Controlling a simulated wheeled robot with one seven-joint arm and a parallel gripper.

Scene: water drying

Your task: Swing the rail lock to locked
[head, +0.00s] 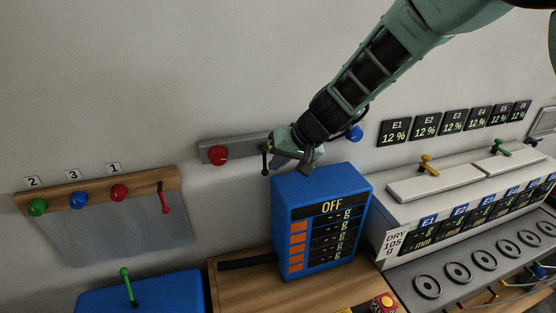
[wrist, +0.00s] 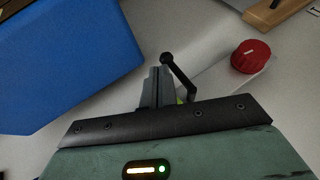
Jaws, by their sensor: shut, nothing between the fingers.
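A grey wall rail (head: 240,147) carries a red knob (head: 218,155) near its left end and a blue knob (head: 354,132) on the right. A black lever with a ball end (head: 265,162) hangs by the rail between them; I cannot read any lock marking. The wrist view shows this lever (wrist: 179,74) tilted, close beside my fingers, with the red knob (wrist: 250,57) beyond. My gripper (head: 290,158) is at the rail, above the blue box. In the wrist view its fingers (wrist: 158,86) are together and empty. Whether they touch the lever is unclear; its base is partly hidden.
A blue OFF display box (head: 328,253) stands just below my gripper. A wooden rack (head: 90,193) with coloured knobs and a red lever (head: 164,197) is at left. A white instrument (head: 450,195) fills the right. Bare wall lies above the rail.

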